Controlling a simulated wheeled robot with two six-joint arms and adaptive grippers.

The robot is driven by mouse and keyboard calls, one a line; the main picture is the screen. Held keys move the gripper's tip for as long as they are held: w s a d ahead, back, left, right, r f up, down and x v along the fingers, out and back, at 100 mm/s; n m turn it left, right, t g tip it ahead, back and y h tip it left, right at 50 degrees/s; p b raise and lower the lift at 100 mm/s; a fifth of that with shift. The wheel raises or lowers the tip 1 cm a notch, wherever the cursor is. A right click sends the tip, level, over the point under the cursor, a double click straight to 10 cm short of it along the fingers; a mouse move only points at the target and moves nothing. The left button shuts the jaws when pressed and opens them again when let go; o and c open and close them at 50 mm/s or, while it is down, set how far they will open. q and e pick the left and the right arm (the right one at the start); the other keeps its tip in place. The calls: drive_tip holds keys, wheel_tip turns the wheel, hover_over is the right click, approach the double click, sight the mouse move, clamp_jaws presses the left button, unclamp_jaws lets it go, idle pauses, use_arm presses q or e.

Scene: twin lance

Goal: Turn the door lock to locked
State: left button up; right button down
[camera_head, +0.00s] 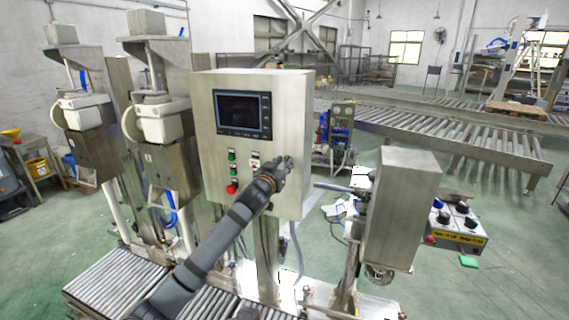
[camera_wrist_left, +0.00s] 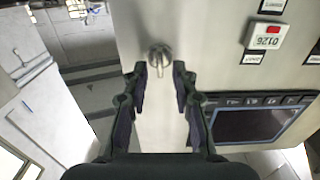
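The door lock is a small round metal knob (camera_wrist_left: 160,57) on the front of a steel control cabinet (camera_head: 295,95). In the head view the knob (camera_head: 289,162) shows near the cabinet's right edge, partly behind my gripper. My left gripper (camera_head: 280,172) reaches up to it from below left. In the left wrist view my left gripper (camera_wrist_left: 160,70) is open, its two dark fingers on either side of the line to the knob, with the knob just beyond or between the tips. Gaps show on both sides, and I cannot tell any touch. The right gripper is not in view.
The cabinet door carries a dark screen (camera_head: 243,114), a red button (camera_head: 231,188), green buttons and a small counter (camera_wrist_left: 265,38). A steel box on a post (camera_head: 400,210) stands to the right. Roller conveyors (camera_head: 115,283) lie below left.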

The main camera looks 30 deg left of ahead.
use_arm(q)
drive_tip(key=shift+s, duration=0.1)
drive_tip(key=shift+c, duration=1.1)
clamp_jaws()
drive_tip(key=shift+w+f, duration=0.1)
drive_tip(key=shift+w, duration=0.1)
drive_tip(key=shift+f, duration=0.1)
drive_tip(key=n+b, duration=0.2)
drive_tip(key=shift+a+f+n, duration=0.1)
drive_tip(key=shift+f+n, duration=0.05)
drive_tip(key=shift+n, duration=0.15)
drive_tip(key=n+b, duration=0.2)
drive_tip(key=shift+a+f+n+b, duration=0.1)
drive_tip(key=shift+n+b, duration=0.2)
drive_tip(key=shift+b, duration=0.1)
drive_tip(key=n+b, duration=0.9)
drive_tip(key=shift+s+a+f, duration=0.1)
drive_tip(key=shift+f, duration=0.05)
drive_tip(key=n+b, duration=0.2)
drive_tip(key=b, duration=0.1)
drive_tip(key=shift+n, duration=0.4)
drive_tip(key=shift+r+n+b, duration=0.2)
drive_tip(key=shift+n+b, duration=0.4)
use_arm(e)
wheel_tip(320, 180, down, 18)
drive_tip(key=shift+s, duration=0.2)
use_arm(q)
drive_tip(key=shift+r, duration=0.1)
